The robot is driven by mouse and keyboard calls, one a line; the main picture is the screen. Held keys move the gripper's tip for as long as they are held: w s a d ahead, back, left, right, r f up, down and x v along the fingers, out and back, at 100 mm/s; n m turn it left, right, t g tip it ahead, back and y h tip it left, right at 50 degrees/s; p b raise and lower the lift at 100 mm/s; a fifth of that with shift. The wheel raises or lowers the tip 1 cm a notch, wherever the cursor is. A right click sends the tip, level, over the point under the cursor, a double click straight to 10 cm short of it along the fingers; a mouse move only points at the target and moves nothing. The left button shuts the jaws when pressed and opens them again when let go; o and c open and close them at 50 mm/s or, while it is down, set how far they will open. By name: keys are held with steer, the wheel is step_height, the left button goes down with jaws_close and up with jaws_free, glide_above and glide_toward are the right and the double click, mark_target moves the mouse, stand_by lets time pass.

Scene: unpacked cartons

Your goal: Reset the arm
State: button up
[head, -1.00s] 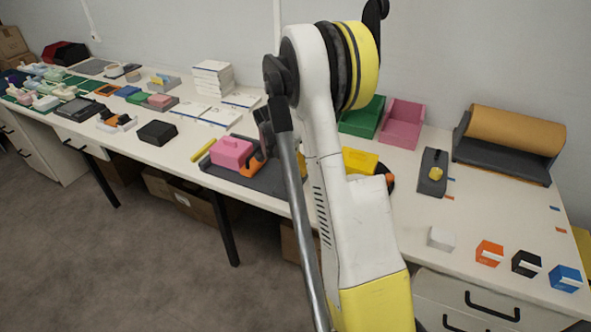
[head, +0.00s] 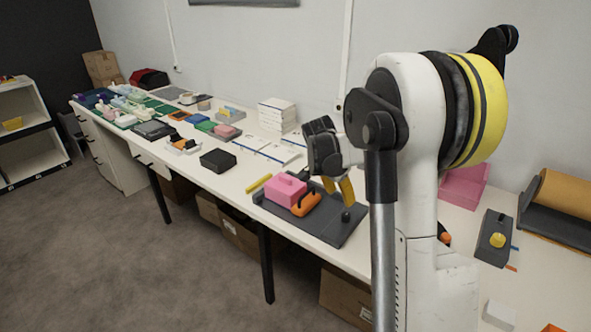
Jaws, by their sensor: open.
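My arm, white with black and yellow joint rings, stands large in the right half of the head view. My gripper (head: 338,188) hangs from the dark wrist with its yellow fingers pointing down. It is open and I see nothing between its fingers. It is over the dark grey tray (head: 328,222), just right of the pink block (head: 286,190) and the orange piece (head: 306,203), which sit on that tray. Whether the fingertips touch anything is hard to tell.
The long white table carries a black box (head: 218,160), a yellow bar (head: 258,184), a stack of white boxes (head: 277,114) and many small items at the far left. A pink bin (head: 464,186) and a dark holder with an orange roll (head: 566,208) stand at right.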

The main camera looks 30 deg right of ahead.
steer(key=s+a+r+n+t, duration=0.25)
steer(key=a+r+n, duration=0.35)
steer(key=a, duration=0.4)
steer(key=s+a+r+n+t+y, duration=0.1)
steer(key=s+a+n+t+y, duration=0.1)
steer(key=s+a+n, duration=0.3)
steer(key=s+a+r+n+t+y, duration=0.2)
steer(key=s+a+n, duration=0.3)
steer(key=s+a, duration=0.7)
steer(key=a, duration=0.3)
steer(key=shift+n, duration=0.3)
